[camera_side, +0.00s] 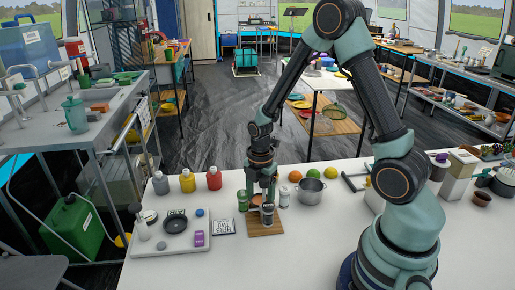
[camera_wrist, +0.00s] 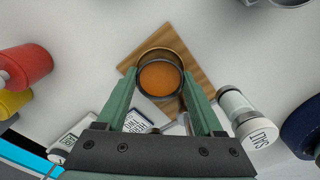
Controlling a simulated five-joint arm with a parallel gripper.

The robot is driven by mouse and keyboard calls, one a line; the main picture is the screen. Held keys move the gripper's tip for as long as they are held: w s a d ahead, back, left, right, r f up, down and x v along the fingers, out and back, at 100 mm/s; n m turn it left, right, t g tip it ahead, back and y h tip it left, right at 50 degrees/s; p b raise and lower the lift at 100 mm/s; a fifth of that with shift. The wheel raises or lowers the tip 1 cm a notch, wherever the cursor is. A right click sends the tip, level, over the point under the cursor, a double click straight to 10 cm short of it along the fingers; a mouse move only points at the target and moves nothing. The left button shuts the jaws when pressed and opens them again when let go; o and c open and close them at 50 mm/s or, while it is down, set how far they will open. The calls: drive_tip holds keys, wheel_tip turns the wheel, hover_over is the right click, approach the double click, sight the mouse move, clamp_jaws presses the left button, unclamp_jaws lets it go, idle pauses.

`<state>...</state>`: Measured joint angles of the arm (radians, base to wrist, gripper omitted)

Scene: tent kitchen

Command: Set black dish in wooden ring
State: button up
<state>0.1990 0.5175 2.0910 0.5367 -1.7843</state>
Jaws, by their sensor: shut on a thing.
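A small round black dish (camera_wrist: 160,93) with orange contents sits between the two fingers of my gripper (camera_wrist: 167,103) in the wrist view. The fingers are shut on its sides. A brown wooden ring (camera_wrist: 162,49) shows as a curved rim just beyond the dish, over the wooden board (camera_wrist: 196,68). The dish hides most of the ring, and I cannot tell whether it is inside the ring or above it. In the side view, my gripper (camera_side: 264,200) points down over the board (camera_side: 264,231), with the small dish hard to make out.
A salt shaker (camera_wrist: 243,118) stands right of the board in the wrist view. Red and yellow bottles and a tray with a black pan (camera_side: 176,223) are left.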

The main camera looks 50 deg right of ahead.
drive_tip(key=shift+f, duration=0.2)
drive_tip(key=shift+r, duration=0.8)
drive_tip(key=shift+f, duration=0.85)
idle(0.8)
drive_tip(key=shift+r, duration=0.5)
drive_tip(key=shift+r, duration=0.3)
drive_tip(key=shift+f, duration=0.75)
idle(1.0)
drive_tip(key=o, duration=0.7)
